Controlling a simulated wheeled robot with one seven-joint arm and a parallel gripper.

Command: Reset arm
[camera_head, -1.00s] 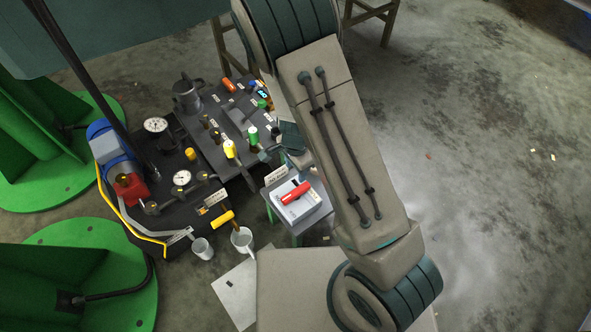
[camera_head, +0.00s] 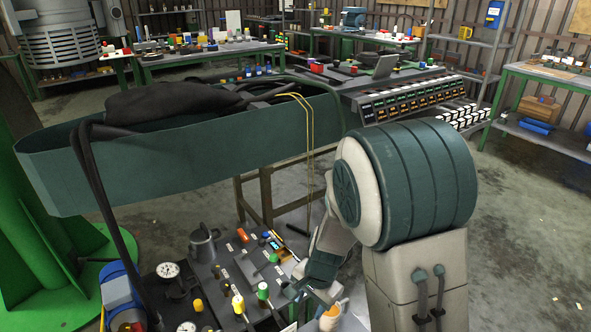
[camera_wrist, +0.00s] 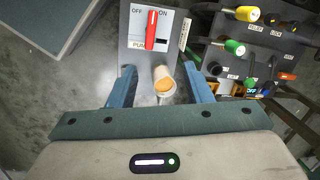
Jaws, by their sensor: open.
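My gripper (camera_wrist: 161,73) is open in the wrist view, with its two blue fingers apart. A small pale cylinder with an orange round face (camera_wrist: 164,84) shows between the fingers; I cannot tell whether it touches them. A grey switch panel with a red lever (camera_wrist: 151,30) and OFF and ON labels lies beyond the fingertips. In the head view my gripper (camera_head: 318,297) is low in the middle, partly hidden by my arm. The orange-faced piece (camera_head: 330,318) shows just below it.
A dark control board with yellow (camera_head: 238,304) and green (camera_head: 262,291) knobs lies left of my gripper. A grey jug (camera_head: 203,244) and a pressure gauge (camera_head: 167,269) stand further left. Benches and a console (camera_head: 410,95) stand at the back. Open floor lies to the right.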

